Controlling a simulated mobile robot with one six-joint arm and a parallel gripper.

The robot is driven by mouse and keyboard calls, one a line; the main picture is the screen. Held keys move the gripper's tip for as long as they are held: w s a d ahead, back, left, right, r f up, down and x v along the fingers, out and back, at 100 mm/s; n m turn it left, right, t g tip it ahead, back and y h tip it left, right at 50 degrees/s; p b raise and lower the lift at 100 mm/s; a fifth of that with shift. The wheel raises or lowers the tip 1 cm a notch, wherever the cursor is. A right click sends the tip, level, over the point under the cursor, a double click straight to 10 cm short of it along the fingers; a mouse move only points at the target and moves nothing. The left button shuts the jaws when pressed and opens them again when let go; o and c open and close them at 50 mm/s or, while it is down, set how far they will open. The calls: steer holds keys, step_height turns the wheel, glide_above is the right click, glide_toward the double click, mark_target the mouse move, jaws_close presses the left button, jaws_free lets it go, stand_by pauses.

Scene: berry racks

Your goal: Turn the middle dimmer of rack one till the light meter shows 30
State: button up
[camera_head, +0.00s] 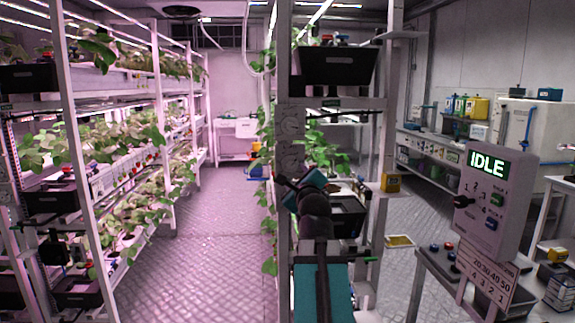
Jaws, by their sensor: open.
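The white upright of the near rack (283,60) stands in the middle of the view. It carries a column of faint round dials, among them a middle one (292,128); their settings are too small to read. Which rack is rack one I cannot tell. My gripper (284,183) is at the end of my teal and dark arm, in front of the upright below the dials. It is open and holds nothing visible; its fingers are partly hidden.
A grey control box (490,205) at right shows IDLE, with a black knob and buttons. Black crates (338,68) sit on the near rack. Planted racks (120,165) line the left side. The aisle floor (222,235) is clear. A yellow tray (399,241) lies at right.

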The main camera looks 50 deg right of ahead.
mark_target(291, 166)
steer(key=p+x, duration=0.2)
steer(key=shift+r+p, duration=0.1)
steer(key=shift+p, duration=0.25)
steer(key=shift+w+d+p, duration=0.1)
steer(key=shift+w+p, duration=0.1)
steer(key=shift+p, duration=0.6)
steer(key=p+x, duration=0.1)
steer(key=p, duration=0.6)
steer(key=shift+w+d+p, duration=0.25)
steer(key=shift+d+p, duration=0.05)
steer(key=shift+p, duration=0.1)
steer(key=shift+x, duration=2.8)
